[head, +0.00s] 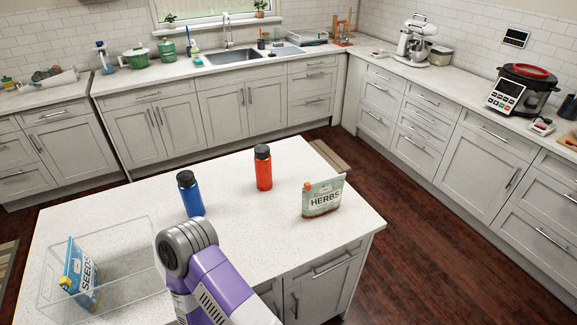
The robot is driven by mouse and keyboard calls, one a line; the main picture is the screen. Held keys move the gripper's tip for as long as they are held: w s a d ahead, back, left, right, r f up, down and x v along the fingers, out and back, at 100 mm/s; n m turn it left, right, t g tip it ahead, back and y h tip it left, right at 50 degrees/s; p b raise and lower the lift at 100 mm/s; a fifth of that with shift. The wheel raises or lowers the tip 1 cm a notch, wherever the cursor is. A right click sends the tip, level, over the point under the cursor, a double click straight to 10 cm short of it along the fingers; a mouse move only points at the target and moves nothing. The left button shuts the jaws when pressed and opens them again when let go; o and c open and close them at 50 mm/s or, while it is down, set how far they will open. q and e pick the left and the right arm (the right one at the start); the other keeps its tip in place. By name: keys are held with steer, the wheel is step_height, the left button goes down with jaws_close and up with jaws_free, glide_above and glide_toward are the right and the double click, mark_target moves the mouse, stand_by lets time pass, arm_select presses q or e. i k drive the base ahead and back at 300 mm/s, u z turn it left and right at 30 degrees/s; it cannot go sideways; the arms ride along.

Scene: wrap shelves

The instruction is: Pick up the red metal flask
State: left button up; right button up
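The red metal flask (263,170) stands upright on the white island counter (240,230), toward its back edge. It has a black cap and nothing is touching it. A blue flask (191,196) with a black cap stands upright to its left and a little nearer. One of my purple and white arm links reaches in from the bottom middle, nearer than both flasks. Neither of my grippers shows in the head view.
A green herbs pouch (322,199) stands to the right of the red flask. A clear bin (125,271) with a blue seeds pouch (80,274) is at the counter's left. The counter between the red flask and the pouch is clear.

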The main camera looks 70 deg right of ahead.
mark_target(263, 168)
steer(key=z, duration=2.05)
